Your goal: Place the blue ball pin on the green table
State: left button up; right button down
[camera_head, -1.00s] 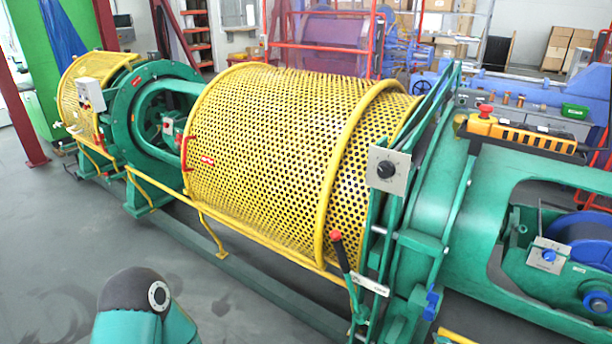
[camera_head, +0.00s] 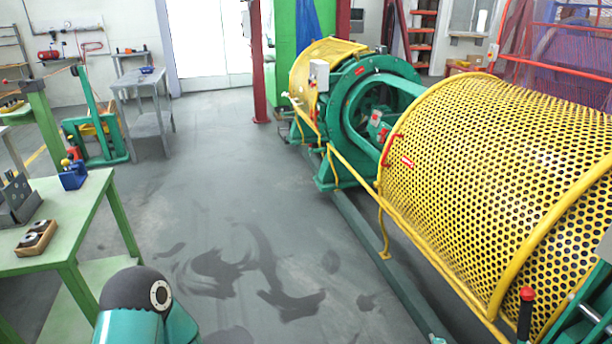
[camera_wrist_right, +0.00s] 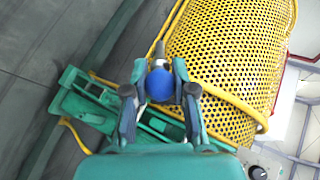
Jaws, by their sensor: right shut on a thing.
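The blue ball pin (camera_wrist_right: 160,84) shows in the right wrist view, a blue ball with a grey shank pointing up the picture. My right gripper (camera_wrist_right: 160,68) is shut on it, with one finger on each side. The green table (camera_head: 92,192) stands at the left of the head view, with a pale green top and green legs. The right gripper and the pin are not in the head view. My left gripper is in neither view; only a teal and black link of mine shows at the bottom of the head view.
The tabletop holds a wooden block with round parts (camera_head: 36,238), a grey metal holder (camera_head: 16,200) and a small blue item (camera_head: 73,175). The yellow perforated guard (camera_head: 490,170) of the machine fills the right. Grey floor (camera_head: 230,220) lies clear between machine and table.

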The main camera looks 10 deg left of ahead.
aim_at(79, 215)
jog(key=z, duration=0.75)
jog(key=i, duration=0.15)
jog(key=u, duration=1.95)
